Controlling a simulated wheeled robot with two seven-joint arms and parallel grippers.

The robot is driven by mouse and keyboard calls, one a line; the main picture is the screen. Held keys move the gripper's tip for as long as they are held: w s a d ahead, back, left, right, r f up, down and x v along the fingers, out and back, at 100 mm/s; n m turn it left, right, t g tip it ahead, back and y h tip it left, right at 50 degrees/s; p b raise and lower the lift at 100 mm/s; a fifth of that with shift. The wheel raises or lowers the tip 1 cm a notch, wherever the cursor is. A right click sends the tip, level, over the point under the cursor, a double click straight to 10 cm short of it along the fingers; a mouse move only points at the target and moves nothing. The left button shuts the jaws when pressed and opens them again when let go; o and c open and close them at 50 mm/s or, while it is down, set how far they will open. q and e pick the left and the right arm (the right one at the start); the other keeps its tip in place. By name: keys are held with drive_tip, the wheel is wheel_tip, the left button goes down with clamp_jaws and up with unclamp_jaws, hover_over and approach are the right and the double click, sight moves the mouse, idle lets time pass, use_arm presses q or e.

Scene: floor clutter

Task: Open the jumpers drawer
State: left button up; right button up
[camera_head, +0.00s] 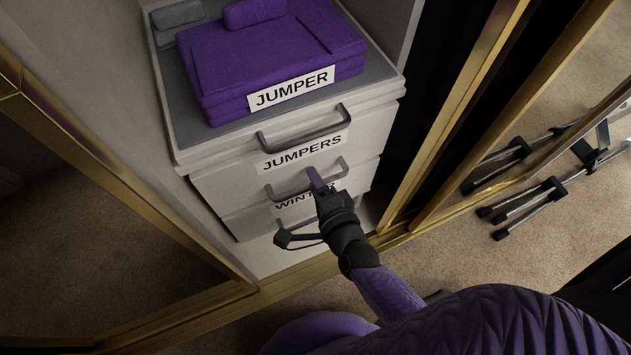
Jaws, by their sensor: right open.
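The jumpers drawer (228,186) is the pale drawer front with the "JUMPERS" label (301,152). It looks shut. A grey bar handle (300,142) sits just above that label. Below is a second handle (282,196) above a partly hidden "WINTER" label (290,204). My right gripper (317,180) is open and empty. Its purple fingertips overlap the lower handle in the picture, below the jumpers label. I cannot tell whether they touch it. My left gripper is not in view.
Folded purple jumpers (265,55) with a "JUMPER" tag lie on the grey top of the unit. Gold door frames (455,115) stand on both sides of the unit. Carpet (480,255) lies in front.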

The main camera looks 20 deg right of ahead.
clamp_jaws()
idle(1.3)
